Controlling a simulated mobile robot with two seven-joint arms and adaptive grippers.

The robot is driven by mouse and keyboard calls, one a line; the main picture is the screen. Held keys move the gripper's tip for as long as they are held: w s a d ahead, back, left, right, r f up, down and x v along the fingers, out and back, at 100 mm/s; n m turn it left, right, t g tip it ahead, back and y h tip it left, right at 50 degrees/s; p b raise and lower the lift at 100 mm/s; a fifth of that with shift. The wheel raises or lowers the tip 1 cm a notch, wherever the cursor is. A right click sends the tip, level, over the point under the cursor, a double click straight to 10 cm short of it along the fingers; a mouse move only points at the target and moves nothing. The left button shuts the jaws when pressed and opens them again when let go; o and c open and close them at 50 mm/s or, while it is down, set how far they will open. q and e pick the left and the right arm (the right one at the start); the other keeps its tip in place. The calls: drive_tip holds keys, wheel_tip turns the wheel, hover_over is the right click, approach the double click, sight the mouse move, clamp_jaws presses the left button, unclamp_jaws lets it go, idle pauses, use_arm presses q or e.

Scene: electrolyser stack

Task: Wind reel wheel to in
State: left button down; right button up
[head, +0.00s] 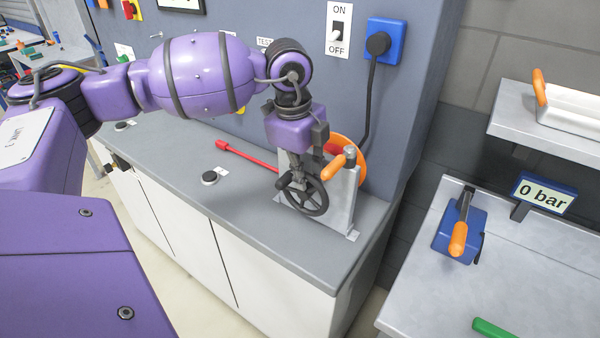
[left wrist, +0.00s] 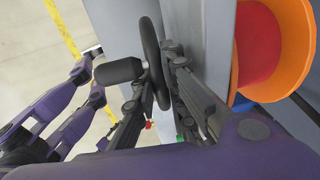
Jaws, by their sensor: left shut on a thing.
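The reel stands on the grey counter with a grey bracket (head: 342,200), an orange and red drum (head: 352,155) behind it, and a black spoked wheel (head: 318,196) on its front. An orange handle (head: 333,168) sits at the top of the bracket. My left gripper (head: 291,181) is at the wheel's upper left rim, shut on the wheel. In the left wrist view the wheel (left wrist: 152,55) shows edge-on between the fingers (left wrist: 155,92), with its black knob (left wrist: 118,71) at the left and the orange drum (left wrist: 293,50) at the right. My right gripper is not in view.
A red rod (head: 245,155) lies on the counter (head: 190,160) left of the reel. A black cable runs from the blue wall socket (head: 385,42) down behind the drum. At right, a bench holds a blue valve with an orange lever (head: 458,238) and a "0 bar" display (head: 543,194).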

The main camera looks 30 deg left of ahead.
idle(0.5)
use_arm(q)
drive_tip(key=c, duration=2)
unclamp_jaws()
drive_tip(key=shift+s, duration=0.1)
drive_tip(key=shift+r, duration=0.1)
drive_tip(key=r, duration=0.4)
drive_tip(key=s+r, duration=0.1)
drive_tip(key=r, duration=0.6)
drive_tip(key=shift+s+a+r, duration=0.2)
drive_tip(key=shift+r, duration=0.15)
drive_tip(key=shift+f, duration=0.1)
